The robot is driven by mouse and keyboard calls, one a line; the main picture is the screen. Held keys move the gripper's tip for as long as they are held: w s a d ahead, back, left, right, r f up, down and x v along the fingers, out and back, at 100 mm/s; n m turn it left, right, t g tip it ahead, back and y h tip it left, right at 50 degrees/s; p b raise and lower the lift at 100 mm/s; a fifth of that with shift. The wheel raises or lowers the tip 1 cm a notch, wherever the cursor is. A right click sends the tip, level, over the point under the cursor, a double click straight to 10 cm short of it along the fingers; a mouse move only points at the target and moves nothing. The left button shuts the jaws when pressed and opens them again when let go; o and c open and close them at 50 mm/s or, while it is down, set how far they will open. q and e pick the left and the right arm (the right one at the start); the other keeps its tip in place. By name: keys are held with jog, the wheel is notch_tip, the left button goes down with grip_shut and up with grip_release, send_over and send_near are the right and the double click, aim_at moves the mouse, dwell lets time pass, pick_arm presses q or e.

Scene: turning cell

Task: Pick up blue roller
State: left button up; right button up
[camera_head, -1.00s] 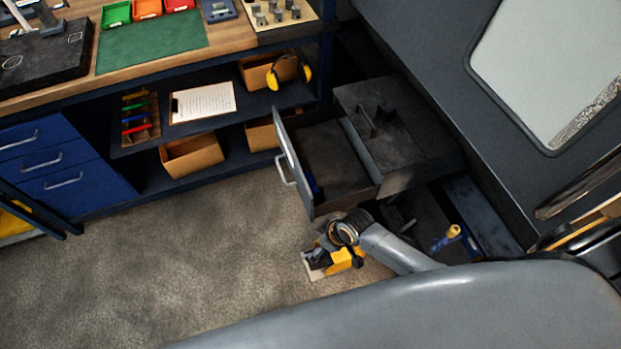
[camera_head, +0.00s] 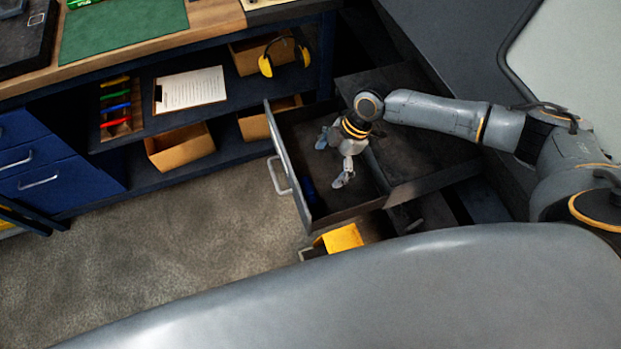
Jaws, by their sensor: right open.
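A small blue object (camera_head: 311,191), probably the blue roller, lies inside the open drawer (camera_head: 290,170) against its front panel. Only part of it shows, so its shape is hard to tell. My right gripper (camera_head: 334,160) is over the drawer, pointing down, with its fingers spread apart and nothing between them. It is to the right of the blue object and apart from it in the picture. My left gripper is not in view.
A wooden rack (camera_head: 118,122) with coloured handles, a clipboard (camera_head: 190,91) and yellow earmuffs (camera_head: 265,66) are on the bench shelf. Cardboard boxes (camera_head: 180,150) stand below. A yellow item (camera_head: 341,238) is beneath the drawer. The floor (camera_head: 180,230) at left is clear.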

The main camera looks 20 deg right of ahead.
jog(key=w+d, duration=0.1)
jog(key=b, duration=0.4)
send_near(311, 189)
jog(key=f, duration=0.2)
jog(key=b+x, duration=0.2)
jog(key=shift+a+f, duration=0.25)
jog(key=shift+w+a+f+b, duration=0.1)
jog(key=shift+f+b, duration=0.1)
jog(key=shift+b, duration=0.1)
jog(key=shift+a+f+b, duration=0.3)
jog(key=shift+f+b, duration=0.2)
jog(key=b+x, duration=0.3)
jog(key=x, duration=0.1)
jog(key=shift+a, duration=0.1)
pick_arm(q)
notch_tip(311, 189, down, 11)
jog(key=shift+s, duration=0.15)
pick_arm(e)
jog(key=shift+r, duration=0.2)
